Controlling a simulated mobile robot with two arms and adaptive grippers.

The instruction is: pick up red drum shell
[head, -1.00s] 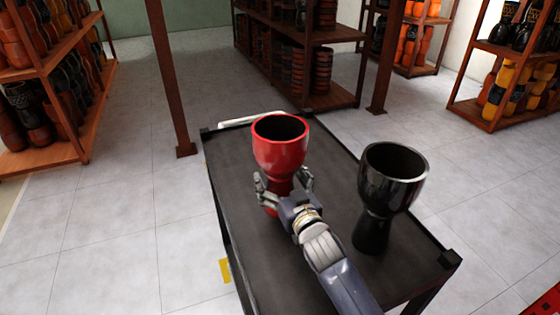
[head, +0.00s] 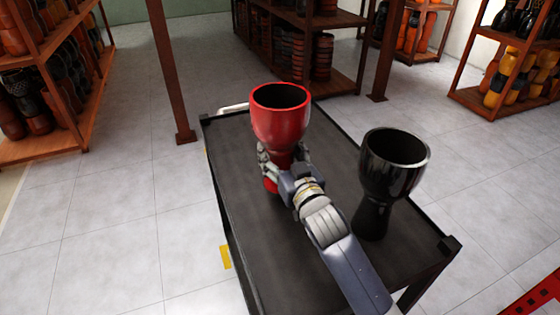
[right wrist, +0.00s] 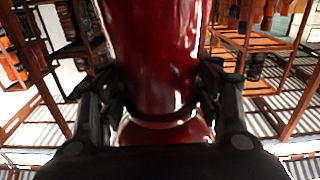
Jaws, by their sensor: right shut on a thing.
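The red drum shell (head: 281,122) is a glossy goblet shape with an open, dark top, held upright over the black cart top. My right gripper (head: 283,163) is shut around its narrow waist, one finger on each side. In the right wrist view the red shell (right wrist: 155,50) stands between the two fingers of my right gripper (right wrist: 157,100). The foot of the shell is partly hidden behind the gripper, and the gap beneath it is hard to see. My left gripper is not in view.
A black goblet drum shell (head: 390,175) stands upright on the cart (head: 240,190), to the right of my right arm. Wooden shelves with many drums stand behind and left (head: 60,130). A brown post (head: 170,70) rises beyond the cart. The cart's left part is bare.

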